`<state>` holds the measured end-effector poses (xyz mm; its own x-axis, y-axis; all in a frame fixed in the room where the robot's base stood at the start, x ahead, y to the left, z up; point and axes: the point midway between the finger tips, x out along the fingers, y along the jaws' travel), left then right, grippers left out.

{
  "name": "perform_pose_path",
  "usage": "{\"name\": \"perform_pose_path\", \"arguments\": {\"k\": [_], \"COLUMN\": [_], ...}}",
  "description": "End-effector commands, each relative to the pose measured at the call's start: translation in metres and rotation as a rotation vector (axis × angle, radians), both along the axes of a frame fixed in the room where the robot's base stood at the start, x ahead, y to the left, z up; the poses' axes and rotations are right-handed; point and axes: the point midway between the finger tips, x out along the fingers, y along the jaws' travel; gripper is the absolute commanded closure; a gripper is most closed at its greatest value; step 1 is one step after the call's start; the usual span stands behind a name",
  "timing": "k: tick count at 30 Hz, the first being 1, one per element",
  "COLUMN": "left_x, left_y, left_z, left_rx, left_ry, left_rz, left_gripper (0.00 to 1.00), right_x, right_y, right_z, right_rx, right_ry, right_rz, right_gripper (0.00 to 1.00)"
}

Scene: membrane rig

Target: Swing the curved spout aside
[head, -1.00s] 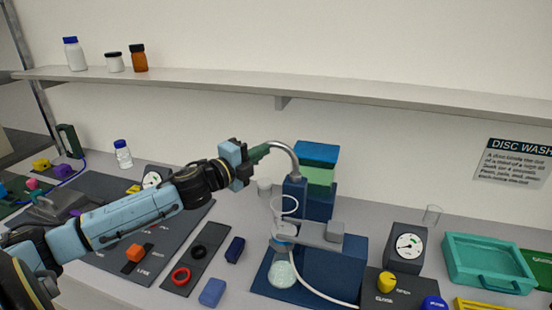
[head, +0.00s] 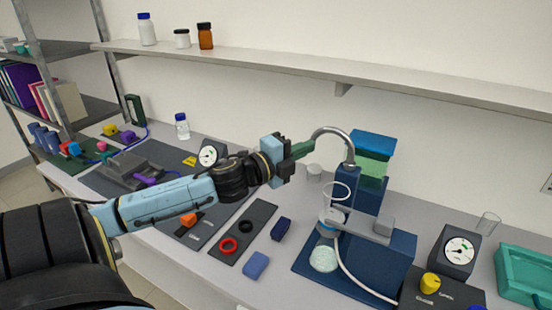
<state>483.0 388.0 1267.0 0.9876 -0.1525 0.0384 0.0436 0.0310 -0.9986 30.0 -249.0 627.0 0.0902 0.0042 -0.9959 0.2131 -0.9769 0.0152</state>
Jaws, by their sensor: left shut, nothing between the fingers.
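The curved spout (head: 335,130) is a grey metal tube arching up from the dark blue tower of the rig and bending over to the left. My left gripper (head: 303,149) is at the spout's left end, with its dark green tip meeting or overlapping the tube. I cannot tell whether they touch. The gripper is shut with nothing in it. The clear funnel ring (head: 336,191) and the flask (head: 323,258) stand below and right of the gripper, on the blue rig base (head: 375,268). My right gripper is not in view.
A gauge box (head: 458,250) and a teal tray (head: 525,275) are to the right. A shelf (head: 300,70) runs along the wall above.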

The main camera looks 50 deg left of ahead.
Motion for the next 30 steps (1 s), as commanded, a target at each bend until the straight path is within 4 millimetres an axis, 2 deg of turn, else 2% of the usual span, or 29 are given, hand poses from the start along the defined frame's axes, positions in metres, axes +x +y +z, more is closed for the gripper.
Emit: {"name": "perform_pose_path", "arguments": {"k": [15,21,30], "left_x": [-0.057,-0.067,-0.068], "left_y": [0.013,0.015,0.016], "left_z": [-0.003,-0.002,-0.002], "left_rx": [-0.003,-0.001,0.0], "left_ry": [0.002,0.0,0.0], "left_rz": [0.002,0.001,0.001], "left_gripper": [1.0,1.0,1.0], "right_x": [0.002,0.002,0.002], "right_y": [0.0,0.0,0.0], "right_z": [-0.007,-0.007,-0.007], "right_rx": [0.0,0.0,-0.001], "right_ry": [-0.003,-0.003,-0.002], "right_rz": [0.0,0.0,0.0], "right_gripper": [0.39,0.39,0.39]}}
